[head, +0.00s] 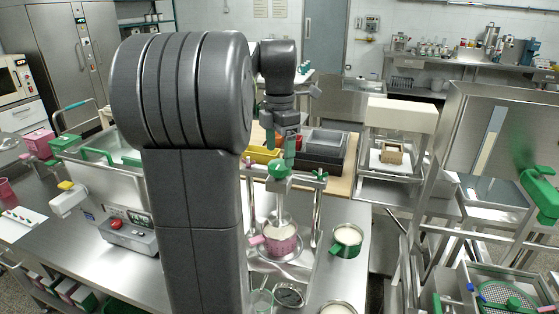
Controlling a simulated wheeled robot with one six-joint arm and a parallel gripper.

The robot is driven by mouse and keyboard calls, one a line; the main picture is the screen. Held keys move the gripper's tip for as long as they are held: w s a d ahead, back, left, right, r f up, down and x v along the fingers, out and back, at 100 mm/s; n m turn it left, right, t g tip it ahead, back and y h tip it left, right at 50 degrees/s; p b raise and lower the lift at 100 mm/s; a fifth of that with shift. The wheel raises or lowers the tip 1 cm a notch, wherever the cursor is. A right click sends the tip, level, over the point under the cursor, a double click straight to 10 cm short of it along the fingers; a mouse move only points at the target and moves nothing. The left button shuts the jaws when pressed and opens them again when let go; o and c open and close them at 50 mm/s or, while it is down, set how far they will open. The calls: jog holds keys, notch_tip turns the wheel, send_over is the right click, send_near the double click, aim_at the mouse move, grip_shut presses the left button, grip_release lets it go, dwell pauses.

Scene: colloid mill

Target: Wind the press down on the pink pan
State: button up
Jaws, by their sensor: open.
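The press (317,205) is a metal frame with upright posts and a crossbar, standing on the steel bench in the middle of the head view. A green knob (279,169) sits on top of it, with a screw shaft running down from it. The pink pan (282,246) stands under the shaft on a round metal base, its pink handle pointing left and pale contents inside. My gripper (288,160) is open and points down just above the knob. Whether its fingers touch the knob cannot be told. My own arm hides the area left of the press.
A green pan (347,242) with pale contents stands close right of the press. A round gauge (289,294) and a glass jar (262,301) are in front. Dark trays (322,148) and a yellow bin (262,155) lie behind. A control box (129,233) stands left.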

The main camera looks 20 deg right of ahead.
aim_at(280, 164)
jog(key=shift+f, duration=1.75)
jog(key=c, duration=1)
jog(key=shift+o, duration=0.2)
